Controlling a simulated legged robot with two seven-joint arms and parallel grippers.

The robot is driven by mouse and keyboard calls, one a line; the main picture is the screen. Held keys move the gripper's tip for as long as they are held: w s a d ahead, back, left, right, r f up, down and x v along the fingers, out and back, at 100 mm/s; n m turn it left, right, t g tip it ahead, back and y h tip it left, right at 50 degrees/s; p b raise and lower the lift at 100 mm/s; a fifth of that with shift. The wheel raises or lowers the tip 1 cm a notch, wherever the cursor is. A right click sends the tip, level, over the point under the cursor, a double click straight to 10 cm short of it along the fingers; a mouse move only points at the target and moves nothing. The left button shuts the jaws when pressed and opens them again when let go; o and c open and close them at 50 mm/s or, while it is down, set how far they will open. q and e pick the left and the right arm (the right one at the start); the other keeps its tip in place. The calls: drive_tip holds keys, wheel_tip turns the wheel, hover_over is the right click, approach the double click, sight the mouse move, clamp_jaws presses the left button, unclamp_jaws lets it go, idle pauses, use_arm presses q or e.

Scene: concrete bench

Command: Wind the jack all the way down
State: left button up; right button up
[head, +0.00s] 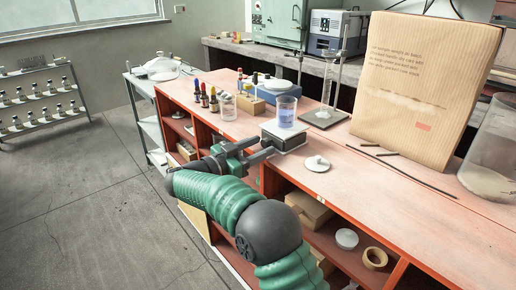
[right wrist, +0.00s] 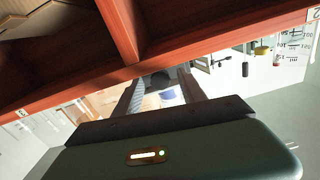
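The jack (head: 287,138) stands near the front edge of the red bench, with a pale top plate and a dark body. A beaker of blue liquid (head: 286,112) stands on its plate. My right gripper (head: 265,147) reaches in from the front left, its fingertips close to the jack's left side. In the right wrist view its two fingers (right wrist: 163,92) stand apart, with a dark part and a blue patch showing between them. The jack's winding knob cannot be made out, and contact is unclear. My left gripper is not in view.
A white lid (head: 317,163) lies just right of the jack. Dropper bottles (head: 208,99), a glass beaker (head: 228,107) and a blue device (head: 275,88) stand behind and left. A large paper packet (head: 420,85) and thin rods (head: 375,151) are right. Open shelves lie below.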

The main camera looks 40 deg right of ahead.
drive_tip(key=shift+c, duration=1.3)
drive_tip(key=shift+a, duration=0.25)
clamp_jaws()
drive_tip(key=shift+n, duration=0.7)
drive_tip(key=shift+w+a+r+n, duration=0.1)
drive_tip(key=shift+n, duration=0.6)
drive_tip(key=n, duration=0.3)
